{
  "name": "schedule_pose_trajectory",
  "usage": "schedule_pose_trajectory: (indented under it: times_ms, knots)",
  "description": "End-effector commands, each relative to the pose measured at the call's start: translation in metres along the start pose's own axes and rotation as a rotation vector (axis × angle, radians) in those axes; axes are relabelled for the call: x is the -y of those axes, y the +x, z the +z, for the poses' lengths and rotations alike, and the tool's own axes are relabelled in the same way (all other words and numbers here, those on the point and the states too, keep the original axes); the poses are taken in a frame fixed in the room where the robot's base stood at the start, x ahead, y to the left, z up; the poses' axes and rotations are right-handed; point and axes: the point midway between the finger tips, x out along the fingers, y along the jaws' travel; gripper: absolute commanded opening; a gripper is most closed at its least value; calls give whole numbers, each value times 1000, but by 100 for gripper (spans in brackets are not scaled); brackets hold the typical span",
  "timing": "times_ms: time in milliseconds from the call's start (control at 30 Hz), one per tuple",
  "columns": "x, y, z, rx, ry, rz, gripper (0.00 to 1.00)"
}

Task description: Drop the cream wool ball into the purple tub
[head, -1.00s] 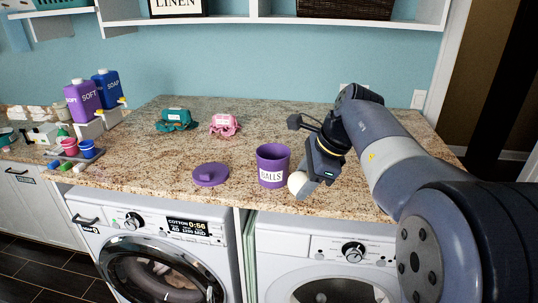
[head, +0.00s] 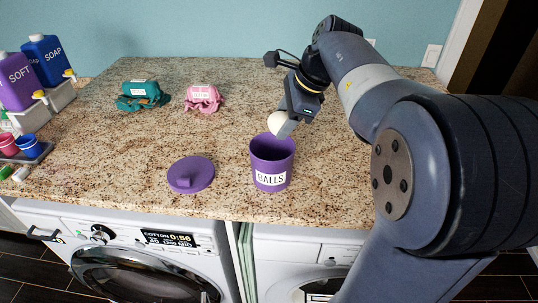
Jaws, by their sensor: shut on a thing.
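The cream wool ball (head: 279,123) is held in my gripper (head: 287,124), which is shut on it. The ball hangs over the far part of the mouth of the purple tub (head: 270,168), close to its rim; the exact gap cannot be told. The tub stands upright and open on the granite counter, with a white "BALLS" label on its front. The fingers partly hide the ball. The purple lid (head: 191,175) lies on the counter to the left of the tub.
A teal bundle (head: 143,97) and a pink bundle (head: 203,97) lie farther back on the counter (head: 140,140). Soap and softener jugs (head: 18,80) stand at the left. Washing machines are below the front edge. The counter right of the tub is mostly clear.

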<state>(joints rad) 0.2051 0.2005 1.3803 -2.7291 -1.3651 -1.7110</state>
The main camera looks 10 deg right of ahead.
Motion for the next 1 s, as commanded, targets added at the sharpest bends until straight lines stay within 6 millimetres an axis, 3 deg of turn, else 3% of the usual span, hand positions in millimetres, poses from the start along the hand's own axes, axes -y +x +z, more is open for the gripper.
schedule_pose_trajectory:
  times_ms: [433,867,900,1000]
  knots:
    - [-11,43,-18,1,1,2,26]
    - [-13,50,-21,0,0,0,26]
    - [-13,50,-21,0,0,0,50]
    - [-13,50,-21,0,0,0,59]
